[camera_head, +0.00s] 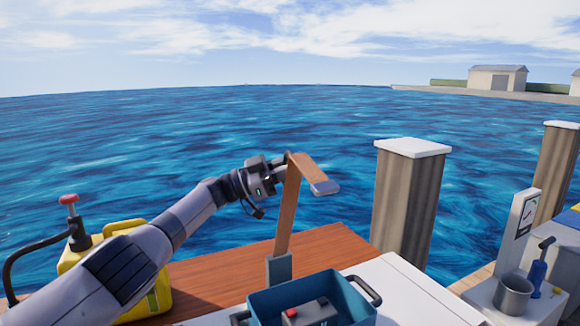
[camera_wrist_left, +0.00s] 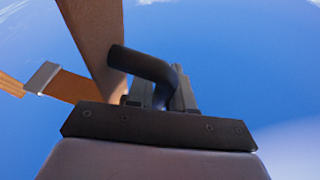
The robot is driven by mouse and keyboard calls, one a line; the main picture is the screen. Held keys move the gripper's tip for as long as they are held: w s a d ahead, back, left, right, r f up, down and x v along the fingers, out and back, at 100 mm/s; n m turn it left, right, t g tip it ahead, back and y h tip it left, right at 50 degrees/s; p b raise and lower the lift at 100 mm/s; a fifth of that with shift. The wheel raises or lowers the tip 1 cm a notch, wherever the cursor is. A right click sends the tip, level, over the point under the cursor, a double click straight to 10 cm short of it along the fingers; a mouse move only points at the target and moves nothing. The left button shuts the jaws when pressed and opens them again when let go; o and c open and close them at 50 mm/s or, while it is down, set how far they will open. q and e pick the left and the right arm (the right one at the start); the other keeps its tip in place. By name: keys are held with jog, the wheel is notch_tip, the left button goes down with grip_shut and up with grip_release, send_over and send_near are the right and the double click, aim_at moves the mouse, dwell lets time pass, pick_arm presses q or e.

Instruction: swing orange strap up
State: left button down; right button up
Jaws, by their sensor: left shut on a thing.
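The orange-brown strap (camera_head: 287,215) stands up from a grey bracket (camera_head: 279,268) on the wooden deck. Near its top it bends over to the right and ends in a grey tip (camera_head: 325,188). In the left wrist view the strap (camera_wrist_left: 95,40) runs up beside the fingers, and its grey tip (camera_wrist_left: 42,77) shows at the left. My left gripper (camera_head: 272,178) is at the upper part of the strap. In the wrist view my left gripper (camera_wrist_left: 160,95) is shut on a dark curved handle (camera_wrist_left: 140,62) that reaches to the strap. My right gripper is out of view.
A teal crate (camera_head: 305,295) with a red-topped item stands in front of the strap. A yellow can (camera_head: 120,230) with a red-knobbed pump is at left. A post (camera_head: 410,195) and a metal pot (camera_head: 513,293) are at right. Open water lies behind.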

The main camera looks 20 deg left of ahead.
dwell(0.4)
pick_arm(q)
jog(key=c, duration=1.4)
grip_release()
jog(key=shift+w, duration=0.1)
jog(key=shift+a, duration=0.1)
jog(key=shift+b+v, duration=0.35)
jog(key=shift+v, duration=3.2)
